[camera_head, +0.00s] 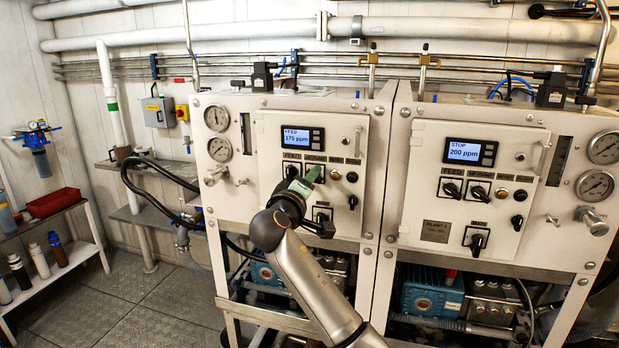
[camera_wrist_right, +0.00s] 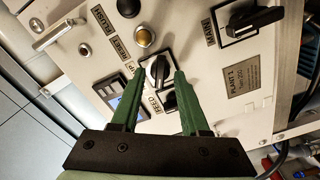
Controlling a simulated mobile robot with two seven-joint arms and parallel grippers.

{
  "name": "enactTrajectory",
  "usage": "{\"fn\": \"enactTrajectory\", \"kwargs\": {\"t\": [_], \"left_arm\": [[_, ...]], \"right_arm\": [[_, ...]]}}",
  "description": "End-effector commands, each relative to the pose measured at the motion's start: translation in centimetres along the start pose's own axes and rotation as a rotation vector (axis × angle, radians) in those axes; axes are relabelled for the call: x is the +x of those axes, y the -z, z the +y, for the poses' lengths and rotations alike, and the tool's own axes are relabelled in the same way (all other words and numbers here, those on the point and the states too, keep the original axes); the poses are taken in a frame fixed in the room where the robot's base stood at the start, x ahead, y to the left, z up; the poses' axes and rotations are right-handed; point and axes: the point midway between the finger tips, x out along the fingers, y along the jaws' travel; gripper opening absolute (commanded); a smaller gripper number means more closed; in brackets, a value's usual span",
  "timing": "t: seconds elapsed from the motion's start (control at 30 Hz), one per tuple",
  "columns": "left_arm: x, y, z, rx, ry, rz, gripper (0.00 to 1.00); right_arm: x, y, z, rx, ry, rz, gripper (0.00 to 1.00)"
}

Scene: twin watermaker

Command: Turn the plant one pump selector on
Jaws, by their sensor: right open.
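The plant one panel (camera_head: 268,140) is the left cabinet's front, with a lit display (camera_head: 303,137) reading FEED 175 ppm. In the wrist view the pump selector (camera_wrist_right: 158,70) is a dark knob with a pale edge on a white square plate, between the feed selector (camera_wrist_right: 170,100) and an orange button (camera_wrist_right: 145,37). My right gripper (camera_wrist_right: 160,74) is open, its green fingertips on either side of the pump selector; I cannot tell whether they touch it. In the head view my right gripper (camera_head: 308,180) hides the pump selector. My left gripper is not in view.
The main selector (camera_wrist_right: 255,18) and the plant 1 nameplate (camera_wrist_right: 240,81) lie right of the fingers in the wrist view. A black button (camera_wrist_right: 128,6) is above the orange one.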

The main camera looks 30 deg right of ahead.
Motion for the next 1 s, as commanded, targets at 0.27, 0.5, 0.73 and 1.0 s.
{"fn": "enactTrajectory", "kwargs": {"t": [0.27,0.5,0.73,1.0], "left_arm": [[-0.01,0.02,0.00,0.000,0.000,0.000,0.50],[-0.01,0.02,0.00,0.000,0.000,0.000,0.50],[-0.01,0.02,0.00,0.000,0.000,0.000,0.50],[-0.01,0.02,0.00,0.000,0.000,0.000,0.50]], "right_arm": [[0.18,-0.01,-0.04,0.001,0.001,0.000,0.45],[0.15,0.00,-0.03,0.000,0.001,0.000,0.19],[0.13,0.01,-0.04,0.000,0.001,0.001,0.00],[0.13,0.01,-0.05,0.000,0.001,0.001,0.00]]}}
